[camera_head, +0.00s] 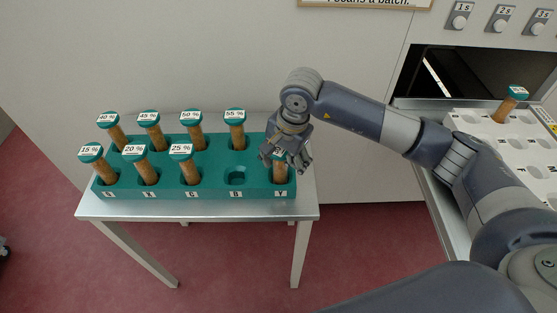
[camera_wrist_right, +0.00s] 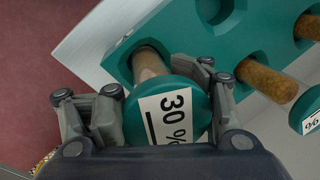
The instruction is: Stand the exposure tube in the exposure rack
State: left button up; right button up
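The tube labelled 30 % (camera_wrist_right: 170,112) stands in the front right hole, marked Y, of the green rack (camera_head: 210,194). Its teal cap and brown body are mostly hidden by my gripper in the head view. My right gripper (camera_head: 285,160) is around this cap from above. In the wrist view its fingers (camera_wrist_right: 168,92) are spread on both sides of the cap, with no clear grip. A white rack (camera_head: 528,142) with several holes stands at the right, holding one teal-capped tube (camera_head: 507,104). My left gripper is not in view.
Other tubes, such as 25 % (camera_head: 188,170) and 55 % (camera_head: 236,130), stand in the green rack. The front hole D (camera_head: 237,177) is empty. The rack rests on a metal table (camera_head: 200,211). A dark opening (camera_head: 480,75) with knobs above lies behind the white rack.

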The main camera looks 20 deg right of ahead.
jog(key=o, duration=0.9)
jog(key=shift+c, duration=0.2)
jog(key=shift+o, duration=0.9)
jog(key=shift+s, duration=0.1)
jog(key=v, duration=1.2)
jog(key=shift+r, duration=0.2)
